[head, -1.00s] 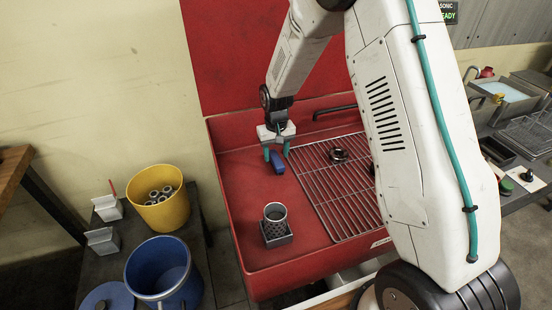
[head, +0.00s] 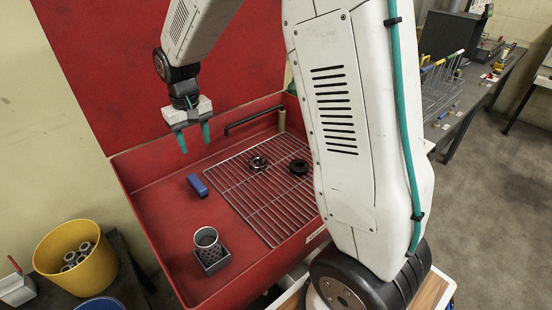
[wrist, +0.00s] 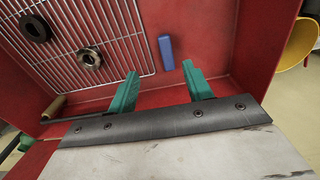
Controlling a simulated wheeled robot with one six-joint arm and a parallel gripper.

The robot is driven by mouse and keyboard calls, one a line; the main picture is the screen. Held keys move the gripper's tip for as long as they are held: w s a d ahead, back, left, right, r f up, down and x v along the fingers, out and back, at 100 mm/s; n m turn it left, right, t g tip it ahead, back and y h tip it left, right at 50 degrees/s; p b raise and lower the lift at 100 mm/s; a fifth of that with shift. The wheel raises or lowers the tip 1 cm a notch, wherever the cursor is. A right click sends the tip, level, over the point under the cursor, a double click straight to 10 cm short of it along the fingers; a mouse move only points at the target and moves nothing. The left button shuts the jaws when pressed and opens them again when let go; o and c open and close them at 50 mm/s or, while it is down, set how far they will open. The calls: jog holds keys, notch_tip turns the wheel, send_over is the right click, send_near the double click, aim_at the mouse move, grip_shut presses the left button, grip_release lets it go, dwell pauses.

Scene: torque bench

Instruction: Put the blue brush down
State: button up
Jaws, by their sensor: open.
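The blue brush (head: 198,185) lies on the red floor of the sink-like basin, left of the wire rack. In the wrist view the blue brush (wrist: 166,52) lies beyond the fingertips, apart from them. My gripper (head: 195,143) is open and empty, raised above the basin near its back wall. In the wrist view its two teal fingers (wrist: 159,68) are spread with nothing between them.
The wire rack (head: 262,205) carries a metal ring (head: 258,163) and a dark ring (head: 299,167). A metal cup (head: 207,238) stands in a small dark holder at the basin's front. A yellow bucket (head: 75,258) stands outside, left. Red floor around the brush is clear.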

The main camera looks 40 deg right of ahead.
jog(key=s+d+r, duration=0.1)
jog(key=s+r, duration=1)
jog(key=s, duration=0.4)
jog(key=s+d+t, duration=0.1)
jog(key=s, duration=1.6)
jog(key=shift+s+r, duration=0.25)
jog(key=shift+r, duration=0.2)
jog(key=shift+o, duration=0.5)
jog(key=shift+d, duration=0.1)
